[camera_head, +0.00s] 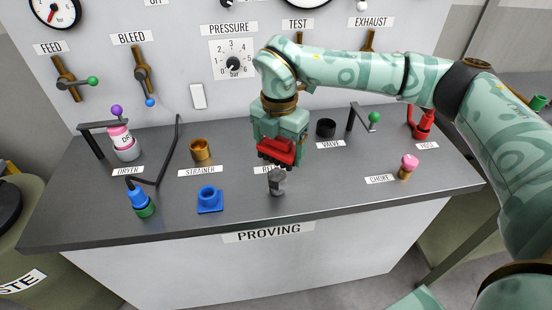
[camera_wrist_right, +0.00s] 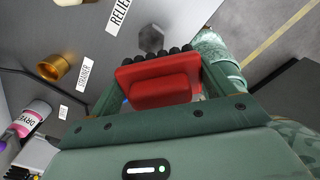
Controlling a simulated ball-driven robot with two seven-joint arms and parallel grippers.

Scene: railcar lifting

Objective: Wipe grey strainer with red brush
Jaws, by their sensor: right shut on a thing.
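My right gripper (camera_head: 280,142) is shut on the red brush (camera_head: 279,152) over the middle of the grey bench. In the right wrist view the red brush (camera_wrist_right: 158,82) sits between the fingers, its dark bristles facing away from the palm. The grey strainer (camera_head: 277,183), a small grey part, stands on the bench just below the brush in the head view. It also shows just beyond the bristles in the right wrist view (camera_wrist_right: 151,38). I cannot tell whether bristles and strainer touch. My left gripper is not in view.
A brass cup (camera_head: 201,150) stands behind the STRAINER label and a blue fitting (camera_head: 209,199) in front. A blue-and-green part (camera_head: 139,200) and a pink-topped bottle (camera_head: 121,140) are at left. A pink-topped part (camera_head: 407,166) is at right. The bench front right is clear.

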